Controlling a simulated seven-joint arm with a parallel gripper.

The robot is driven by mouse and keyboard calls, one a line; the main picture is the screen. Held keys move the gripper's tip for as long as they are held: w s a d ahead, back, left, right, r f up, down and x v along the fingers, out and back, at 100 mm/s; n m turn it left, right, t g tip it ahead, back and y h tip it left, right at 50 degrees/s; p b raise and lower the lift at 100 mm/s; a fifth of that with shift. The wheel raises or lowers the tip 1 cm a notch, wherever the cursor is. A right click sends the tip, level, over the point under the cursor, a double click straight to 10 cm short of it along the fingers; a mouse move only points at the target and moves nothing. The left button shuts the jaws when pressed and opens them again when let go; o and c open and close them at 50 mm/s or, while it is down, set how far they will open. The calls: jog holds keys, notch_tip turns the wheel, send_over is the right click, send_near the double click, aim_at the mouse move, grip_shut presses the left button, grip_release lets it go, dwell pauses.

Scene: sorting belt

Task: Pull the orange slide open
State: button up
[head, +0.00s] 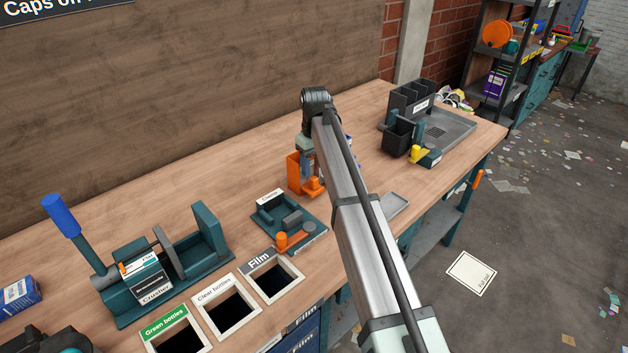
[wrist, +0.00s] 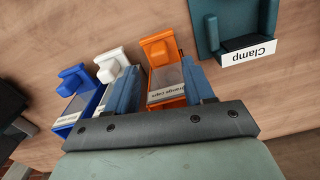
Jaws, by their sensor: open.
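The orange slide unit (wrist: 160,52) shows in the wrist view, with a raised orange block near its top end, a grey panel and a label reading "Orange caps". In the head view it (head: 294,175) stands on the bench, partly hidden by my arm. My gripper (wrist: 159,72) is open, its two blue fingers on either side of the orange unit in the picture. No contact with it is visible. I cannot tell how far the slide is open.
A white unit (wrist: 112,65) and a blue unit (wrist: 74,80) stand left of the orange one in the wrist view. The teal clamp (wrist: 206,38) is to its right. In the head view, the crusher (head: 150,285) and framed bench openings (head: 237,318) are at the front left.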

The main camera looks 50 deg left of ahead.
aim_at(314, 178)
jog(key=shift+f, duration=2.95)
grip_shut()
